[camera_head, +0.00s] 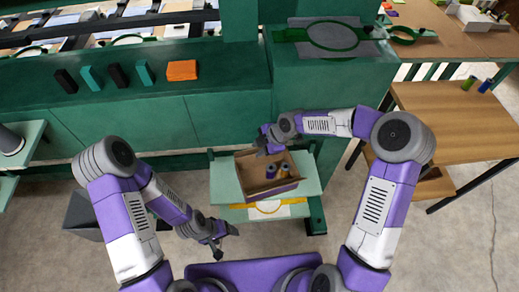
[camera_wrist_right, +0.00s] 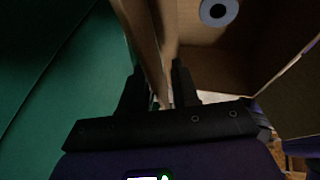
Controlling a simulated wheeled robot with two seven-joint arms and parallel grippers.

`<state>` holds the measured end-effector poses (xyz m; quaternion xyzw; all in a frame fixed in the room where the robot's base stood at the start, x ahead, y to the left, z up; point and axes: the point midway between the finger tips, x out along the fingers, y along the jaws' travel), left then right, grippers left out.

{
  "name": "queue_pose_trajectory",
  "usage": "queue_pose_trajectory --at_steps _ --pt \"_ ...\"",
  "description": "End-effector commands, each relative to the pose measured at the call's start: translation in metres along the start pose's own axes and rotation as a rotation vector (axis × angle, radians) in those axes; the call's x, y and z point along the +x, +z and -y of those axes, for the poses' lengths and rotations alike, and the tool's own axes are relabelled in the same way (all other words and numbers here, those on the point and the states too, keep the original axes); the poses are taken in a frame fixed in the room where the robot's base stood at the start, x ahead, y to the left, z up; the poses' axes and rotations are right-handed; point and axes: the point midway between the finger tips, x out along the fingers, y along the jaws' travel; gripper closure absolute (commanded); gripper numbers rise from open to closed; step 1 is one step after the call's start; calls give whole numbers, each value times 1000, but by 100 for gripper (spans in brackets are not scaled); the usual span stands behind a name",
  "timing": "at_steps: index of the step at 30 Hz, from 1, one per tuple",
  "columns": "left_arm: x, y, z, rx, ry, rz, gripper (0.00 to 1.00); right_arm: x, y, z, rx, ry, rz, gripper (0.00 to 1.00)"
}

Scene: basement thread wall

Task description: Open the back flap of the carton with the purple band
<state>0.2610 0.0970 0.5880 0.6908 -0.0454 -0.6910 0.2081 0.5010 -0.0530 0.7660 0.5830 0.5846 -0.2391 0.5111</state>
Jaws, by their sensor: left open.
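The open carton (camera_head: 256,194) sits on a pale green stand, with a purple band along its lower front. Spools (camera_head: 270,178) stand inside it. My right gripper (camera_head: 268,143) is at the carton's back edge. In the right wrist view, its narrowly spaced fingers (camera_wrist_right: 159,85) straddle upright cardboard (camera_wrist_right: 142,35), with the carton's inside (camera_wrist_right: 248,50) to the right. Whether they press on the cardboard is unclear, and the back flap is hard to tell from the back wall. My left gripper (camera_head: 222,242) is open and empty, left of and in front of the carton.
A green cabinet (camera_head: 320,90) rises close behind the carton. The pale green stand (camera_head: 222,180) has bare margins on both sides. A wooden table (camera_head: 450,120) stands to the right. Dark and teal blocks and an orange block (camera_head: 181,70) line the ledge at the back left.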

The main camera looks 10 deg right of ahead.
Motion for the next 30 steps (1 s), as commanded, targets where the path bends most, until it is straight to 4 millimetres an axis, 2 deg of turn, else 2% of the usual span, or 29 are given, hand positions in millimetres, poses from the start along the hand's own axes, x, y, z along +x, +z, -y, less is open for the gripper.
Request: queue_pose_trajectory --at_steps 9,15,23,30 --pt "1 0 0 0 0 0 27 3 0 0 0 0 1 70" --pt "1 0 0 0 0 0 27 3 0 0 0 0 0 100" --pt "-2 0 -1 0 0 0 27 2 0 -2 4 -8 0 100" --pt "-30 1 -11 0 0 0 27 0 -2 -9 49 -117 -1 100"
